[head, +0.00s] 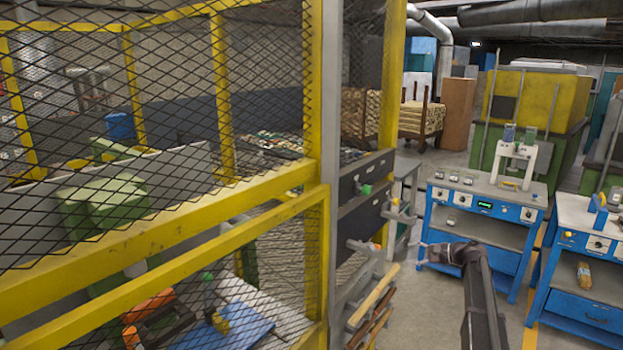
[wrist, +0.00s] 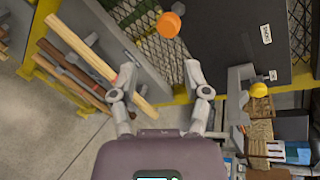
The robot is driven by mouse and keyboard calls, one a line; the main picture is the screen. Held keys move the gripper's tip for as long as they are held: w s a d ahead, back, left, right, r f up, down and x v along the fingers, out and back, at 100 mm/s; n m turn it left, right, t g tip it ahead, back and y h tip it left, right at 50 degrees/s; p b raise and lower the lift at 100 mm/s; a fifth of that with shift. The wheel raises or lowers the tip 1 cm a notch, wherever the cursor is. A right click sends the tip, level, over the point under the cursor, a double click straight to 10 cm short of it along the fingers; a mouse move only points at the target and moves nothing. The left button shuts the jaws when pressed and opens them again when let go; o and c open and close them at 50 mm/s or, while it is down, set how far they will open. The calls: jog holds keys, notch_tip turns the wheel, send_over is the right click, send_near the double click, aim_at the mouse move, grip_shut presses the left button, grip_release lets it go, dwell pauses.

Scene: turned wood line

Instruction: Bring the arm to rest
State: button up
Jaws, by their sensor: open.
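My gripper (head: 424,256) shows small at the end of my dark arm in the right half of the head view. It is in open air in front of the yellow mesh cage's corner post. In the wrist view my gripper (wrist: 160,74) has its two grey fingers apart. Nothing is held between them. Below and beyond them are a rack with wooden bars (wrist: 82,62) and an orange round part (wrist: 168,25), which looks close to the fingertips. I cannot tell the exact gap.
The yellow mesh cage (head: 150,232) fills the left. Wooden bars (head: 372,295) sit on the rack below. Blue workbenches (head: 485,235) stand at the right. Bare floor (head: 435,320) lies between.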

jog(key=s+a+f+n+g+h, duration=0.3)
jog(key=s+a+f, duration=0.2)
jog(key=s+a, duration=0.3)
jog(key=s+a+f+n+g+h, duration=0.2)
jog(key=s+a+f+n+h, duration=0.15)
jog(key=s+a, duration=0.4)
jog(key=s+f+n+g+h, duration=0.1)
jog(key=s+f+n+h, duration=0.1)
jog(key=s, duration=0.7)
jog(key=s+f+n+g+h, duration=0.1)
jog(key=s+n+h, duration=0.3)
jog(key=s, duration=0.6)
jog(key=shift+a+f, duration=0.4)
jog(key=shift+f, duration=0.35)
